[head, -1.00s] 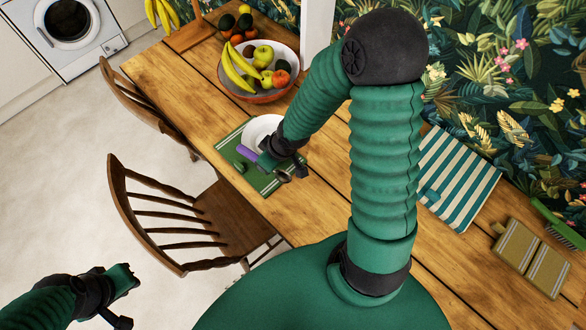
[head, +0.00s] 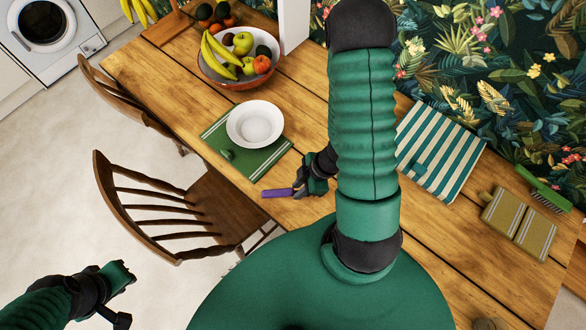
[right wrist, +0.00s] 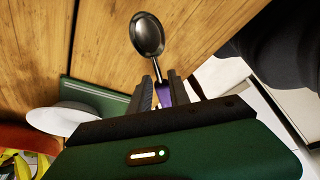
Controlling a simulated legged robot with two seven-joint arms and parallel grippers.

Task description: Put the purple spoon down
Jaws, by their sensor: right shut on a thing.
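The purple spoon (head: 278,193) shows in the head view as a purple handle sticking out to the left of my right gripper (head: 302,188), near the table's front edge. In the right wrist view its dark metal bowl (right wrist: 147,36) points away from the gripper, and part of the purple handle sits between the fingers (right wrist: 161,90). My right gripper is shut on the spoon. I cannot tell whether the spoon touches the wood. My left gripper (head: 126,296) is open and empty over the floor at the lower left.
A white bowl (head: 255,124) stands on a green placemat (head: 262,161) left of the right gripper. A fruit bowl (head: 234,82) stands behind. A striped cloth (head: 440,150) and an olive cloth item (head: 517,224) lie to the right. A wooden chair (head: 175,215) stands at the near edge.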

